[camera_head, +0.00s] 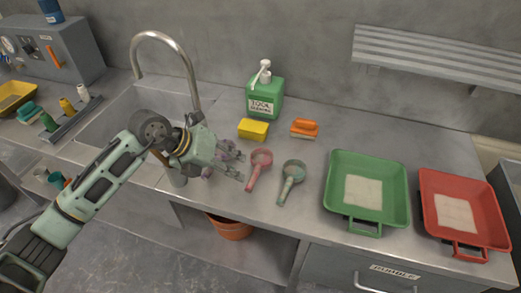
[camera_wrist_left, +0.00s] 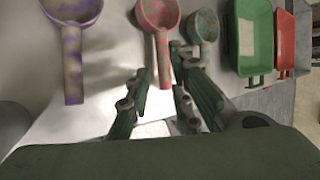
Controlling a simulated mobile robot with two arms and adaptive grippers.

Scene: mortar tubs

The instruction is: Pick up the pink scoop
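The pink scoop (camera_head: 261,157) lies on the steel counter with its handle toward the front edge. My left gripper (camera_head: 241,166) is just left of it, above the counter, with its fingers spread and nothing held. In the left wrist view the pink scoop (camera_wrist_left: 158,14) is ahead of the gripper (camera_wrist_left: 160,76), and its handle end appears in line with the gap between the fingertips. I cannot tell whether they touch. My right gripper is not in view.
A teal scoop (camera_head: 293,171) lies close to the right. A purple scoop (camera_wrist_left: 72,12) lies left, mostly hidden by my gripper in the head view. Green tray (camera_head: 336,190) and red tray (camera_head: 430,205) stand farther right. Behind are a yellow sponge (camera_head: 253,129), brush (camera_head: 304,128) and green bottle (camera_head: 264,97).

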